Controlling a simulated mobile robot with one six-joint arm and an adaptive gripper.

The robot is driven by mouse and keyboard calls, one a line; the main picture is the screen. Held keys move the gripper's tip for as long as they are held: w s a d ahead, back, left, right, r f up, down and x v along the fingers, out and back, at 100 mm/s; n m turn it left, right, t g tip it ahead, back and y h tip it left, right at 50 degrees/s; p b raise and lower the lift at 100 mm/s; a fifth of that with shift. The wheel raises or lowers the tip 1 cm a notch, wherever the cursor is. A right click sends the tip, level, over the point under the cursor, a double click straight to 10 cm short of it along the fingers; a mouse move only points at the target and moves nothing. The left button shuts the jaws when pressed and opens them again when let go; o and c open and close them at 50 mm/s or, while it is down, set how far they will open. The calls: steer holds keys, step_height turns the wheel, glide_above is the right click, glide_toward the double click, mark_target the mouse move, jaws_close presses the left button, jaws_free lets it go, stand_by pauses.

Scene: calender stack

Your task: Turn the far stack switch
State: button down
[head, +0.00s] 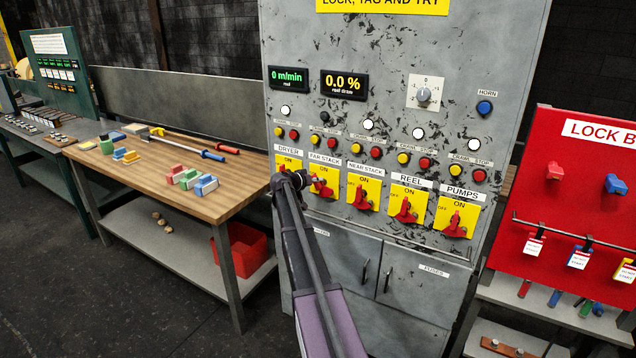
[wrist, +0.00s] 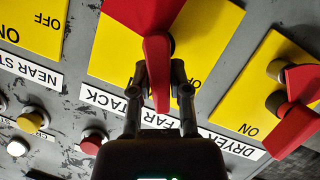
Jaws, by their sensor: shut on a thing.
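The far stack switch is a red handle on a yellow plate (head: 323,190) marked ON and OFF, second from the left in the row on the grey cabinet.
The dryer switch (wrist: 295,105) is close on the right in the wrist view. The near stack (head: 363,190), reel (head: 405,208) and pumps (head: 455,222) switches continue the row. Buttons sit above. A workbench (head: 235,190) stands left, a red lock board (head: 560,230) right.

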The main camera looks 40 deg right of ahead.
steer(key=shift+w+a+f+n+g+h+b, duration=0.2)
steer(key=shift+f+n+g+h+b, duration=0.4)
steer(key=shift+n+b, duration=0.95)
steer(key=shift+w+a+f+n+g+h+b, duration=0.15)
steer(key=shift+n+g+h+b, duration=0.25)
steer(key=shift+n+h+b, duration=1.05)
steer(key=shift+w+a+f+n+g+h+b, duration=0.2)
steer(key=shift+f+n+g+b, duration=0.3)
steer(key=shift+n+b, duration=1.1)
steer(key=shift+w+d+r+n+p, duration=0.1)
steer(key=shift+d+n+p, duration=0.05)
steer(key=shift+n+p, duration=0.35)
steer(key=c, duration=0.6)
jaws_free()
steer(key=a, duration=1.2)
